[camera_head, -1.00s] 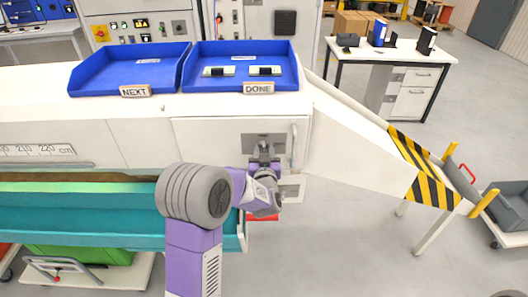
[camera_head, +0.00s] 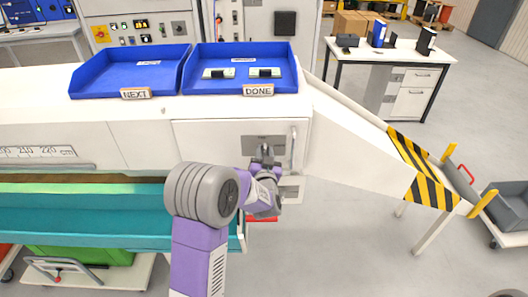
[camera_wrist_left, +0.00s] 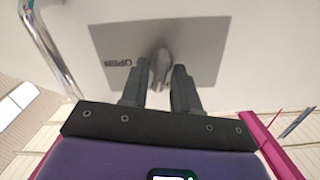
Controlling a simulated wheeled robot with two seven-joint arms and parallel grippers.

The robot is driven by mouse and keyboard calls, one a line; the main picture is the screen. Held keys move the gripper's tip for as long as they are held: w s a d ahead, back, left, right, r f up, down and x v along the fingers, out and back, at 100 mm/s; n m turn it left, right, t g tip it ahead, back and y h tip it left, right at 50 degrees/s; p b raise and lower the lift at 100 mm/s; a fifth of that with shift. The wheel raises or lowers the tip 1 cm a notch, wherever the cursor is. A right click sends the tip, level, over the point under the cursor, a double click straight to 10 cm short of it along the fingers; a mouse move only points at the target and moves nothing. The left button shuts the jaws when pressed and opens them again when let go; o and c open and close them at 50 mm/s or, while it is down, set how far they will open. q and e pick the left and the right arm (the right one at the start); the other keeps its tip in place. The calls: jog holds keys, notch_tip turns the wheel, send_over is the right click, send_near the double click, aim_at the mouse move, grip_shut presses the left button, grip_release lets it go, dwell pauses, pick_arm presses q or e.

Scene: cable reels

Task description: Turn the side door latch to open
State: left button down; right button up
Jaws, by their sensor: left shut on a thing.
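The side door (camera_head: 210,140) is a white panel on the front of the machine, with a metal bar handle (camera_head: 294,145) at its right. A grey latch plate (camera_head: 250,140) is mounted beside the handle. In the left wrist view the plate (camera_wrist_left: 112,40) bears the word OPEN near its lower left. A small grey latch knob (camera_wrist_left: 161,58) stands out from its middle. My left gripper (camera_head: 265,158) is at the plate; its fingers (camera_wrist_left: 160,78) are shut on the latch knob, one on each side. The knob's base is partly hidden. My right gripper is not in view.
Two blue trays stand on top, labelled NEXT (camera_head: 136,93) and DONE (camera_head: 258,90); the DONE tray holds two small parts. A teal trough (camera_head: 80,228) runs below at the left. A ramp with striped edges (camera_head: 422,165) slopes right.

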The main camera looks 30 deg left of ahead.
pick_arm(q)
jog(key=m+p, duration=0.2)
jog(key=m, duration=0.2)
jog(key=shift+d+m, duration=0.1)
jog(key=shift+m, duration=0.3)
jog(key=m+p, duration=0.2)
jog(key=m, duration=0.1)
jog(key=shift+m, duration=0.4)
jog(key=shift+w+f+m+p, duration=0.1)
jog(key=shift+m+p, duration=0.75)
jog(key=shift+m, duration=0.8)
jog(key=shift+f+m+p, duration=0.1)
jog(key=shift+m+p, duration=0.75)
jog(key=shift+m, duration=0.8)
jog(key=c, duration=1.2)
grip_release()
jog(key=shift+o, duration=0.2)
